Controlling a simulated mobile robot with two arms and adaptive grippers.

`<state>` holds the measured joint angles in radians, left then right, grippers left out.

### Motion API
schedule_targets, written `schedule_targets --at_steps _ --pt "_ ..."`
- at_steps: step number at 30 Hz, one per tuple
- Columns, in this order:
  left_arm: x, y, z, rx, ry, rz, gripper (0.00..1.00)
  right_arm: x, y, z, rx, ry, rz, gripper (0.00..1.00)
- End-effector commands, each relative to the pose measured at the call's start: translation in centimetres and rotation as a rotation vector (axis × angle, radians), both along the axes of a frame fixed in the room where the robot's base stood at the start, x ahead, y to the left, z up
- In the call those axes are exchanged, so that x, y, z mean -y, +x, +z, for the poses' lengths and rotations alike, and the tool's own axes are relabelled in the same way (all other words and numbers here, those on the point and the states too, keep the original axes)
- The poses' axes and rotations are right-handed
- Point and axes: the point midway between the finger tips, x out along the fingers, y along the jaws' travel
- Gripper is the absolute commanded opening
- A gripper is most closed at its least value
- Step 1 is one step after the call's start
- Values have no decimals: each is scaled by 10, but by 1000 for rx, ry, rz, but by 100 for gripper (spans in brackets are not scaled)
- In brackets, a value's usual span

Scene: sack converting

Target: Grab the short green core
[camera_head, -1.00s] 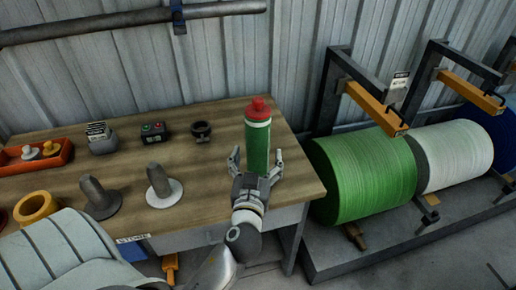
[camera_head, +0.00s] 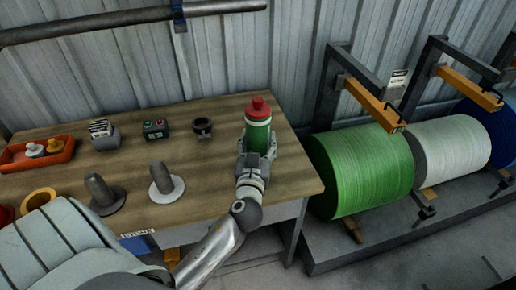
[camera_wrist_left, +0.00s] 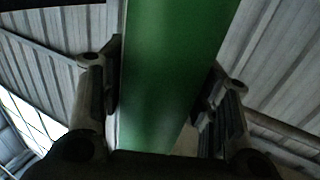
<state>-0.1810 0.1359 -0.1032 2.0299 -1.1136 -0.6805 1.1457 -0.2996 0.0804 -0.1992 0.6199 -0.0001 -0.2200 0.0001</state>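The short green core (camera_head: 257,139) stands upright near the table's right end, with a red top and a pale band below it. My left gripper (camera_head: 257,155) is at its near side, with a finger against each side. In the left wrist view the green core (camera_wrist_left: 165,80) fills the space between the two finger pads (camera_wrist_left: 160,90), which appear to touch it. The gripper hides the core's lower part and base. My right gripper is not in view.
The wooden table (camera_head: 205,215) also holds two grey spindles (camera_head: 104,192) (camera_head: 163,182), a button box (camera_head: 155,130), a dark ring (camera_head: 202,126) and an orange tray (camera_head: 38,158). A big green roll (camera_head: 360,172) and a white roll (camera_head: 450,150) lie right of the table.

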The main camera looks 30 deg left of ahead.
Motion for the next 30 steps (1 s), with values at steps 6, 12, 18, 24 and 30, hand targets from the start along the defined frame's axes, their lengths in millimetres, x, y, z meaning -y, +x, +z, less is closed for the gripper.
schedule_targets --at_steps 6,12,18,24,30 --pt "0 0 2 3 0 0 20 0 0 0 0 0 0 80" --pt "0 0 2 3 0 0 20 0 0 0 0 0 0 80" --pt "0 0 7 5 1 1 20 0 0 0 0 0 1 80" --pt "0 0 24 7 0 1 20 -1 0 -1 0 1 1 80" --pt "0 -13 48 6 -1 1 20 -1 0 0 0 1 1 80"
